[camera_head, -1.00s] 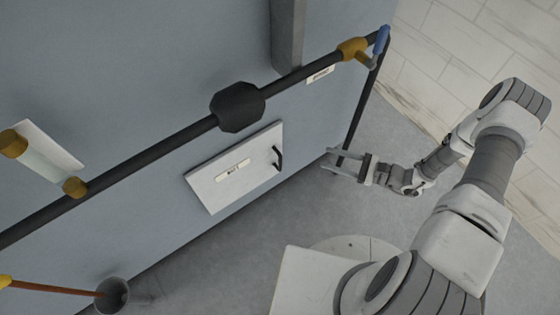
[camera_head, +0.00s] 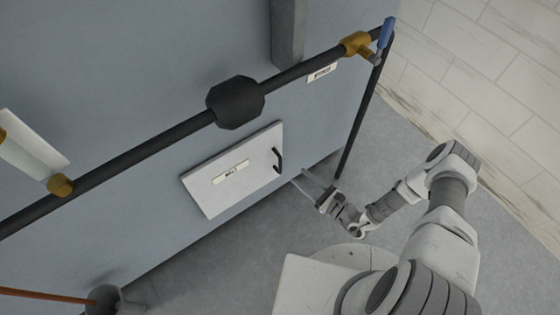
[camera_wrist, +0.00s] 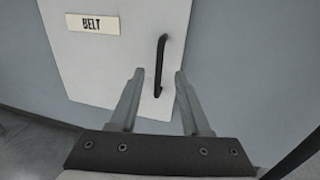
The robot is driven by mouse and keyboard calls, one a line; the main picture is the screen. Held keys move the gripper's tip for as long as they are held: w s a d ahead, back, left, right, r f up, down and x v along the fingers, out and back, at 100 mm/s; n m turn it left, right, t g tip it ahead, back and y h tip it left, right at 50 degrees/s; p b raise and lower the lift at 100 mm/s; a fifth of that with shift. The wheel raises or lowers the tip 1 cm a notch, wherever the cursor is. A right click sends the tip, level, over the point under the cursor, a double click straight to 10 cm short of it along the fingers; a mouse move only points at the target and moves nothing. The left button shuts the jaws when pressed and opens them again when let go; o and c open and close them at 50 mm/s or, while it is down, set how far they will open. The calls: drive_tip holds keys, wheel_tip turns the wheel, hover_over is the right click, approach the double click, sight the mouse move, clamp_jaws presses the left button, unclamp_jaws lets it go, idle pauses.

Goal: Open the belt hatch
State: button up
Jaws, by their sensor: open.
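The belt hatch (camera_head: 215,190) is a white rectangular panel, shut, low on the blue-grey wall in the head view. It carries a label that reads "BELT" in the wrist view (camera_wrist: 94,23) and a black bar handle (camera_head: 278,160) at its right side. My gripper (camera_head: 304,180) is open and empty, just right of and below the handle in the head view. In the wrist view the handle (camera_wrist: 160,62) stands upright ahead, between the lines of my two spread fingers (camera_wrist: 158,75). The fingertips appear not to touch it.
A black pipe (camera_head: 160,143) with a black octagonal fitting (camera_head: 235,102) runs above the hatch. It ends at a brass valve with a blue lever (camera_head: 387,32), and a dark pipe (camera_head: 357,120) drops down on the right. A grey bucket-like vessel (camera_head: 108,300) stands lower left. Grey floor is clear below the hatch.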

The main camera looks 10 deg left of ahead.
sight(281, 162)
drive_tip(key=b+x, duration=0.1)
drive_tip(key=x, duration=0.9)
drive_tip(key=shift+w+a+b, duration=0.1)
drive_tip(key=shift+a+b, duration=0.1)
drive_tip(key=shift+b, duration=0.2)
clamp_jaws()
idle(0.8)
